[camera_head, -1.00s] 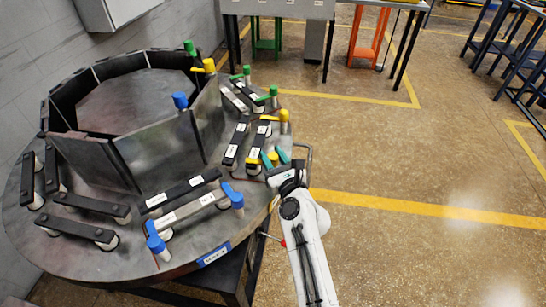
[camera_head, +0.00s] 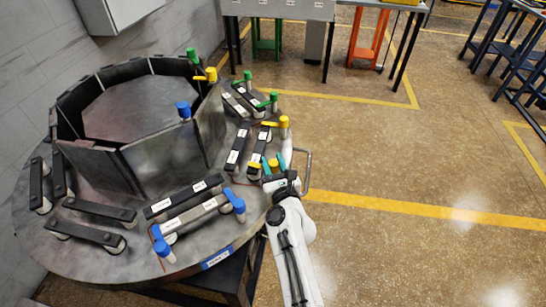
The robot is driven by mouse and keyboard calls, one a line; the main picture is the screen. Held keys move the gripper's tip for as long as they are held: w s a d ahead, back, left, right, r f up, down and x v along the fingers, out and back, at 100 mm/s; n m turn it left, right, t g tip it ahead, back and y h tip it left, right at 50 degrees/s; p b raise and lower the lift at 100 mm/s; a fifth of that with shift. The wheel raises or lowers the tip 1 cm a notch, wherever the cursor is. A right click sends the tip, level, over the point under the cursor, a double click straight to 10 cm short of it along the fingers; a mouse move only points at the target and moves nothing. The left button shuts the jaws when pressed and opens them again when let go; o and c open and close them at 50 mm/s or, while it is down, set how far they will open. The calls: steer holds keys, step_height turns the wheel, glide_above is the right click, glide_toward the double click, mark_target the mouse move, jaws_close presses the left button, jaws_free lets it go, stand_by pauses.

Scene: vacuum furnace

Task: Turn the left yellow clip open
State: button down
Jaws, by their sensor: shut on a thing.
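A round dark metal table (camera_head: 110,262) carries flat black bars with coloured clips. My gripper (camera_head: 273,162) is at its right edge, with its two teal fingers on either side of a yellow clip's knob. The gripper is shut on this clip. The clip's yellow lever (camera_head: 254,165) shows left of the fingers, at the near end of a black bar; the rest is partly hidden. Another yellow clip (camera_head: 284,121) stands farther back at the far end of the bars, its lever pointing left. A third yellow clip (camera_head: 211,74) is on top of the ring wall.
An upright ring of dark panels (camera_head: 160,160) fills the table's middle. Blue clips (camera_head: 235,205) stand just left of my arm, green clips (camera_head: 272,100) farther back. The floor (camera_head: 400,150) to the right is clear.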

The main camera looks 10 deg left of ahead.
steer(key=m+t+h+p, duration=0.1)
steer(key=m+h+p, duration=0.1)
steer(key=h, duration=0.1)
steer(key=shift+r, duration=0.15)
steer(key=shift+d+m+t+h, duration=0.1)
steer(key=shift+m+t+h, duration=0.2)
steer(key=shift+m+h, duration=1.1)
steer(key=shift+f+h, duration=0.2)
steer(key=shift+h, duration=0.4)
steer(key=c, duration=0.8)
jaws_free()
